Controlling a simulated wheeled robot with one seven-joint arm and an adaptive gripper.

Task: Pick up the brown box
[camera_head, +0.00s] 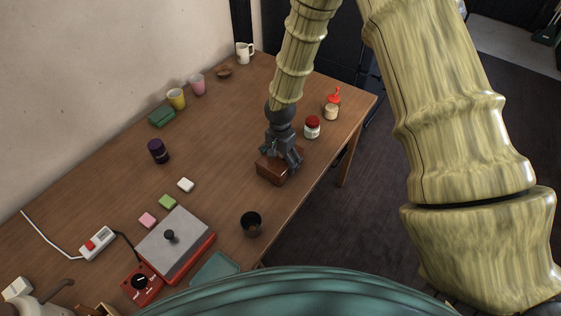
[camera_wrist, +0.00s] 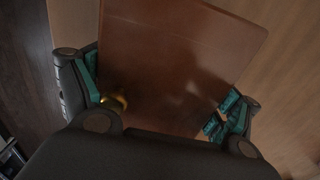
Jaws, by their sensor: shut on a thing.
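The brown box (camera_head: 271,171) is on or just above the wooden table (camera_head: 215,145), near its right edge; I cannot tell if it touches the table. My gripper (camera_head: 284,156) comes down on it from above and is shut on it. In the wrist view the box (camera_wrist: 180,60) fills the middle, tilted in the picture. The fingers of my gripper (camera_wrist: 160,105) with green pads lie on its left and right sides. The gripper hides part of the box's top in the head view.
Close by stand a red-lidded jar (camera_head: 312,127), a red-topped bottle (camera_head: 332,107) and a dark cup (camera_head: 251,224). A dark purple jar (camera_head: 158,151) and a white block (camera_head: 185,185) are to the left. A grey and red device (camera_head: 176,240) is at the front. The table between box and purple jar is clear.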

